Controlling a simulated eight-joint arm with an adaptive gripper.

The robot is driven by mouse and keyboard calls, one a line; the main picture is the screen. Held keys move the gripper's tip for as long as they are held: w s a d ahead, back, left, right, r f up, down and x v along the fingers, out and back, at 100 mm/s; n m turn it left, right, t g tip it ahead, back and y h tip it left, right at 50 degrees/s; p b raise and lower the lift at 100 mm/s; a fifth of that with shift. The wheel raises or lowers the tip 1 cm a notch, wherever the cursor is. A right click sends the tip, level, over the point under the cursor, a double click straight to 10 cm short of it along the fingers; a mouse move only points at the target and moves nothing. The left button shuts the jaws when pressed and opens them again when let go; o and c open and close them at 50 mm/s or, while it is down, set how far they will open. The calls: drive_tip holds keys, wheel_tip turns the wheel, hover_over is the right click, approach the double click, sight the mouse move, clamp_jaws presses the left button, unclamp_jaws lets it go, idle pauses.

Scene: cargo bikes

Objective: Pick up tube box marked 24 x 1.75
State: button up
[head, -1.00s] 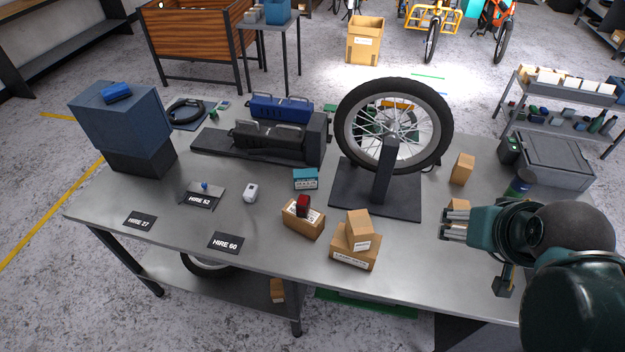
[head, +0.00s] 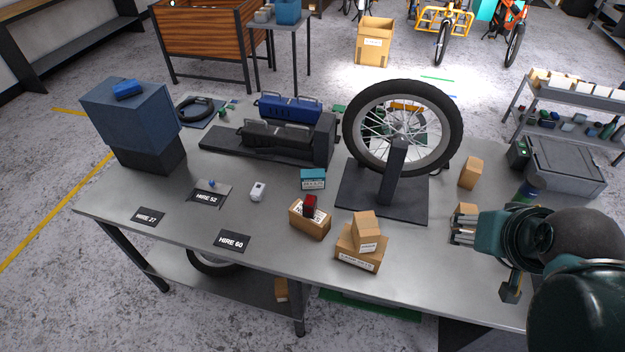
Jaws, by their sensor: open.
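Several small cardboard boxes stand on the grey table; their print is too small to read, so I cannot tell which is marked 24 x 1.75. One box (head: 310,222) has a small dark red item (head: 310,205) on top. Right of it, a small box (head: 366,232) rests on a wider labelled box (head: 358,258). A teal box (head: 312,180) lies behind them. Another brown box (head: 471,173) stands right of the wheel, and one more (head: 467,209) is partly hidden behind my gripper. My gripper (head: 460,229) is open and empty at the table's right side, pointing left, apart from the stacked boxes.
A wheel (head: 352,126) on a dark stand (head: 380,205) rises behind the boxes. Black and blue cases, a blue-grey block (head: 130,115) and a grey crate (head: 568,165) also stand on the table. The table's front middle is mostly clear.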

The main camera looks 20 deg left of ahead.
drive_tip(key=w+a+r+m+g, duration=0.2)
drive_tip(key=w+a+r+m, duration=0.15)
drive_tip(key=w+a, duration=0.65)
drive_tip(key=m+g+h+p, duration=0.1)
drive_tip(key=m+g, duration=0.4)
drive_tip(key=m, duration=0.6)
hover_over(311, 172)
drive_tip(key=shift+n, duration=0.25)
wheel_tip(311, 172, down, 24)
drive_tip(key=shift+s+f, duration=0.1)
drive_tip(key=shift+s, duration=0.05)
drive_tip(key=shift+a+f+h, duration=0.35)
drive_tip(key=shift+f+h, duration=0.05)
drive_tip(key=shift+f, duration=0.1)
